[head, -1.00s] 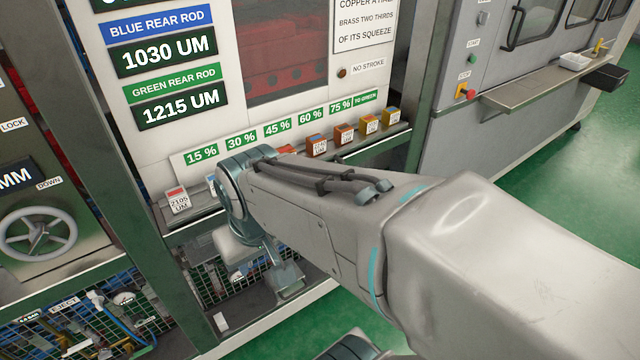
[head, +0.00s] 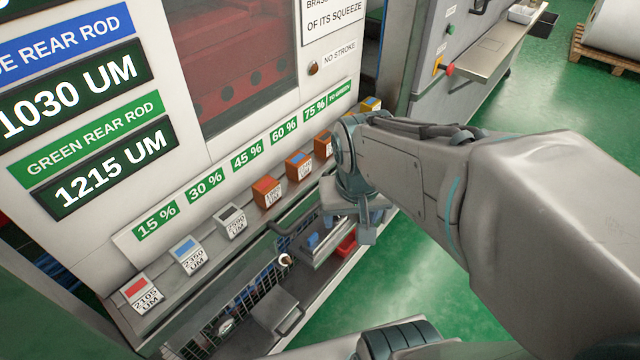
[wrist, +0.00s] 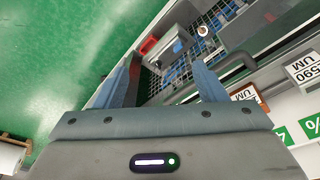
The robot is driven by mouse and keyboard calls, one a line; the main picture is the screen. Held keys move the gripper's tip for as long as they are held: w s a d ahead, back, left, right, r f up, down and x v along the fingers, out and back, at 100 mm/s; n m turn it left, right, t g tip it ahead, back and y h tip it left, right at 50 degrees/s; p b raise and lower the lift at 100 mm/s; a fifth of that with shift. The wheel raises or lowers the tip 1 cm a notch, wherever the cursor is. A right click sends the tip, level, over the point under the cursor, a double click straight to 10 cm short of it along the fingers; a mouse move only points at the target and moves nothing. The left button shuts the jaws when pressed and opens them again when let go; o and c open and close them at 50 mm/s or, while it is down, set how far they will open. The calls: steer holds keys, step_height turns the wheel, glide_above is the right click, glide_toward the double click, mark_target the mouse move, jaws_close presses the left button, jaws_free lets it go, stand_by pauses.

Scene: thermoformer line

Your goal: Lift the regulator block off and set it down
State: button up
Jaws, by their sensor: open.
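No single part can be picked out for sure as the regulator block. In the head view a row of small labelled blocks stands on the machine's ledge: a red-topped one (head: 140,292), a blue-topped one (head: 188,252), a grey-topped one (head: 232,222) and several orange ones (head: 267,192). My gripper (head: 350,228) hangs in front of the ledge's right part, pointing down, and partly hides the blocks there. In the wrist view my gripper (wrist: 164,64) is open with nothing between its fingers. Some block labels show at that view's right edge.
Below the ledge is an open compartment with mesh, a red bin (head: 346,245) and a grey box (head: 275,311). A grey side shelf (head: 488,48) juts out at the back right. Green floor (head: 415,262) is clear in front of the machine.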

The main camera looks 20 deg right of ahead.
steer(key=w+d+f+m+g+b, duration=0.1)
steer(key=w+d+f+m+b, duration=0.15)
steer(key=f, duration=0.75)
steer(key=w+d+f+m+g+b, duration=0.15)
steer(key=f+m+b, duration=0.25)
steer(key=f, duration=0.6)
steer(key=m+t+y+b, duration=1)
steer(key=m+b, duration=0.4)
steer(key=m, duration=0.7)
glide_toward(313, 237)
steer(key=shift+t+h, duration=0.45)
steer(key=shift+h, duration=0.35)
steer(key=x, duration=0.2)
steer(key=b+x, duration=0.1)
steer(key=x, duration=0.1)
steer(key=a+b+x, duration=0.1)
steer(key=x, duration=0.1)
steer(key=shift+a, duration=0.2)
steer(key=b+x, duration=0.2)
steer(key=x, duration=0.2)
steer(key=shift+w+a+f+b, duration=0.1)
steer(key=shift+f+b, duration=0.1)
steer(key=shift+b, duration=0.15)
steer(key=shift+w+a+f, duration=0.1)
steer(key=shift+w+a, duration=0.15)
steer(key=shift+w, duration=0.1)
steer(key=c, duration=1.1)
steer(key=shift+c, duration=1)
